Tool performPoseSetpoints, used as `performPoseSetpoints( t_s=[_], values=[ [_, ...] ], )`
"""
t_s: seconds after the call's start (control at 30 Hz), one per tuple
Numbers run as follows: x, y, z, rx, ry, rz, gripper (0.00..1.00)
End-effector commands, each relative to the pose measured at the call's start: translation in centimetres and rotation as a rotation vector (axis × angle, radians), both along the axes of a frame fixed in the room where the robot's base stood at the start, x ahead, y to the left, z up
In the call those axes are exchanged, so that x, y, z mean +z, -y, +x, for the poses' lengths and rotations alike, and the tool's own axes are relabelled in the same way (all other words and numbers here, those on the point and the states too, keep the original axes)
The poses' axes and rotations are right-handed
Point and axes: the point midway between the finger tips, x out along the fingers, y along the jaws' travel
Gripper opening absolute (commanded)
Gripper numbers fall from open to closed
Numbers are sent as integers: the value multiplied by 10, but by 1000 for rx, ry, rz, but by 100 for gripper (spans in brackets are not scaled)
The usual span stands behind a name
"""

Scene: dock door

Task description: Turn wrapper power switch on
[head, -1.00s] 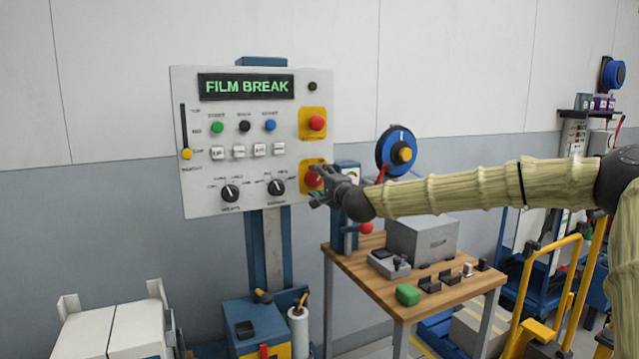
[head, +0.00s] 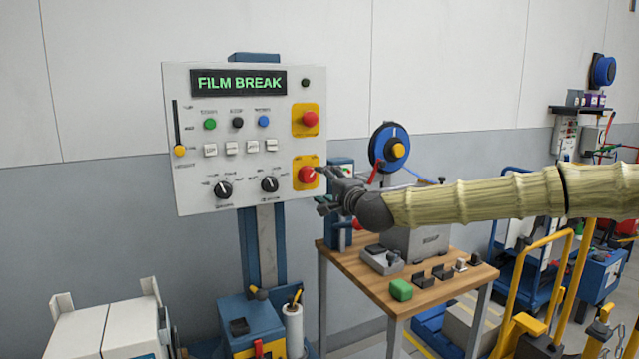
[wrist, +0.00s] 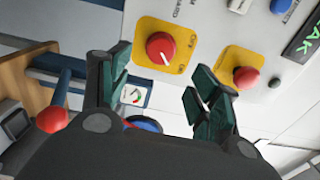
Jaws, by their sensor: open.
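The white control panel (head: 188,185) stands on a post and its display reads FILM BREAK. A red rotary switch (head: 307,175) on a yellow plate sits at the panel's lower right. In the wrist view the red switch (wrist: 161,48) has a white pointer line, beside small lettering that is partly readable as OFF and ON. My gripper (head: 320,191) is at the panel's lower right edge, close to this switch.
A red mushroom button (head: 309,119) on a yellow plate is just above the switch. Two black knobs (head: 246,187) are to its left. A wooden table (head: 440,298) with small devices and a blue reel (head: 383,150) stand right of the panel.

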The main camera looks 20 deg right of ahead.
Motion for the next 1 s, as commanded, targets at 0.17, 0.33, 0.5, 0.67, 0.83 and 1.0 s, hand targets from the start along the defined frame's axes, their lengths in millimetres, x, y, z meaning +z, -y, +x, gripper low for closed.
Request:
performPoseSetpoints(
  t_s=[0.17,0.33,0.5,0.67,0.83,1.0],
  values=[
    [0,1,-21,1,1,1,62],
    [0,1,-32,1,0,-1,62],
    [0,1,-36,0,0,-1,62],
    [0,1,-37,1,0,-1,62],
    [0,1,-36,1,0,-1,62],
    [-1,0,-36,2,-2,-3,62]
  ],
)
